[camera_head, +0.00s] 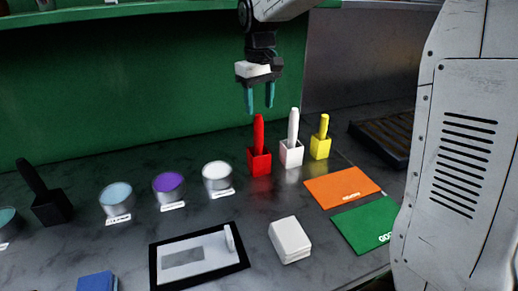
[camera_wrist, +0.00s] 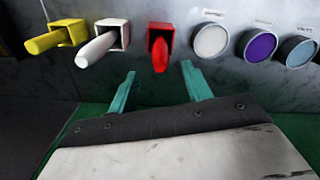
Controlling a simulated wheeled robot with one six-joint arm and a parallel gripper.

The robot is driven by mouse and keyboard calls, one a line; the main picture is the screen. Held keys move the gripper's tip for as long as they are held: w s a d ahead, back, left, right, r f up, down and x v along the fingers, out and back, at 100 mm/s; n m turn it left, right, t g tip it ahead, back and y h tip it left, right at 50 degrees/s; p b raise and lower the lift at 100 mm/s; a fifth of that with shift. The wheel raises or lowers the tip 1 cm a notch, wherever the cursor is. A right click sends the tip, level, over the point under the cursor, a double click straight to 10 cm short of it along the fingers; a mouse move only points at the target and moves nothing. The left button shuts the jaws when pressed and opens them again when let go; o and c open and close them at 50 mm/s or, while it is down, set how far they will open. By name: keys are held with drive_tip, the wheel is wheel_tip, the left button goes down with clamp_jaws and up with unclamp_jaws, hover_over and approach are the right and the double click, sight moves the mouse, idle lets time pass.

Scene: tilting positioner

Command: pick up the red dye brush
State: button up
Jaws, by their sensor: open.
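The red dye brush (camera_head: 258,130) stands upright in a red square holder (camera_head: 260,163) on the dark counter. In the wrist view the red brush (camera_wrist: 159,54) points toward the camera, beyond the fingertips and roughly between them. My gripper (camera_head: 260,108) is open and empty, its two teal fingers pointing down just above the brush handle in the head view. In the wrist view my gripper's fingers (camera_wrist: 159,68) are spread apart. The brush's lower end is hidden inside its holder.
A white brush (camera_head: 293,124) and a yellow brush (camera_head: 323,126) stand in holders close to the right. A white cup (camera_head: 216,176), purple cup (camera_head: 168,187) and pale blue cup (camera_head: 115,198) stand left. Orange (camera_head: 343,187) and green (camera_head: 368,223) cards lie front right. A green wall (camera_head: 130,90) rises behind.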

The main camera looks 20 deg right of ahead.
sight(259, 125)
wheel_tip(259, 125, down, 8)
drive_tip(key=shift+w+r, duration=0.15)
drive_tip(key=shift+r, duration=0.05)
drive_tip(key=c, duration=1.1)
